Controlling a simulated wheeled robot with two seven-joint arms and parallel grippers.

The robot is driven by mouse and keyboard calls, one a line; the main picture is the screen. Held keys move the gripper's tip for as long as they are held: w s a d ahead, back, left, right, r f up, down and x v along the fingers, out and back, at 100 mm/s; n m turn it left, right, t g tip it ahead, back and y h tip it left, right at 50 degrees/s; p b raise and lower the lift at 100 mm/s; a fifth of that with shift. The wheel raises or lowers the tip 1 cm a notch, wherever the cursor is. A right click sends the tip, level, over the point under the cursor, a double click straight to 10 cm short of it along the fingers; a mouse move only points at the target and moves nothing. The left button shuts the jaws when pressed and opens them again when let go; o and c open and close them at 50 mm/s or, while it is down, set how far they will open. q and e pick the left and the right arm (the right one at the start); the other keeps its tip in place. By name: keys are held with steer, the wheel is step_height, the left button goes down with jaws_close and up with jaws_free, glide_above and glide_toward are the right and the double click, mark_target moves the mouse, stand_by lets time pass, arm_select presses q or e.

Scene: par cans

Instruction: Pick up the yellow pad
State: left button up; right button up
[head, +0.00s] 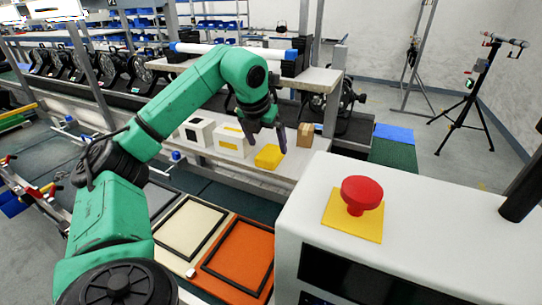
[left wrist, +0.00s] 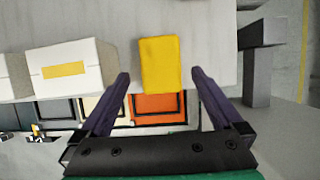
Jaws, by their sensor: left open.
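The yellow pad (head: 269,156) lies on the pale shelf, to the right of a white box with a yellow label. It also shows in the left wrist view (left wrist: 160,64), just beyond and between my fingertips. My left gripper (head: 267,136) is over the shelf close to the pad. In the left wrist view the left gripper (left wrist: 160,75) has its two dark fingers spread wide, with nothing held between them. My right gripper is not in view.
White boxes (head: 231,141) stand left of the pad, and a brown block (head: 305,134) stands to its right. A metal post (left wrist: 257,75) rises right of the fingers. A white console with a red button (head: 362,192) is at the front right.

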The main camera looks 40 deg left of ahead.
mark_target(270, 152)
arm_select(q)
steer(key=p+x, duration=0.1)
steer(key=x, duration=0.3)
steer(key=shift+w+f+p, duration=0.1)
steer(key=shift+w+p, duration=0.1)
steer(key=shift+p, duration=0.2)
steer(key=shift+f, duration=0.2)
steer(key=shift+c, duration=0.9)
steer(key=c, duration=1.1)
steer(key=shift+r, duration=0.4)
step_height(270, 152, up, 9)
steer(key=shift+r+b, duration=0.15)
steer(key=shift+b, duration=0.3)
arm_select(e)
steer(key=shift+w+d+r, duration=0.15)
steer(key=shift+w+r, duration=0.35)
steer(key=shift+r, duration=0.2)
